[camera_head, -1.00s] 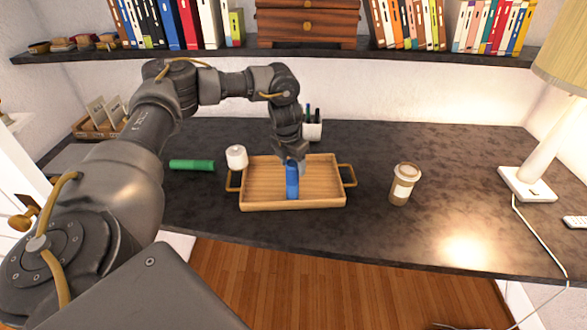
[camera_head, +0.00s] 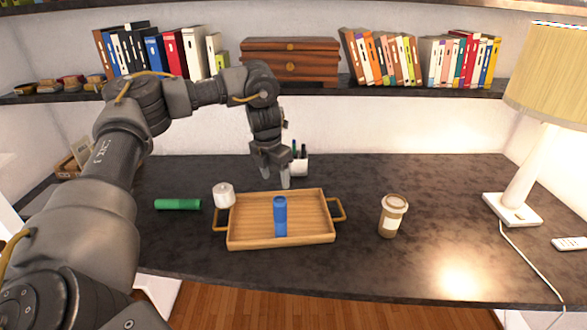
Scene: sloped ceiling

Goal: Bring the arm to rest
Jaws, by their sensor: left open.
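My left arm comes in from the left and reaches over the dark desk. Its gripper (camera_head: 275,181) points down, open and empty, above the back edge of the wooden tray. A blue bottle-like object (camera_head: 280,216) stands in the tray (camera_head: 250,238), in front of and below the gripper, apart from its fingers. My right gripper is not in view.
A white roll-like object (camera_head: 223,195) and a green cylinder (camera_head: 177,204) are left of the tray. A paper cup (camera_head: 391,215) and a lamp (camera_head: 520,190) stand to the right. A pen holder (camera_head: 299,164) is behind the gripper. A bookshelf (camera_head: 380,91) spans the wall above.

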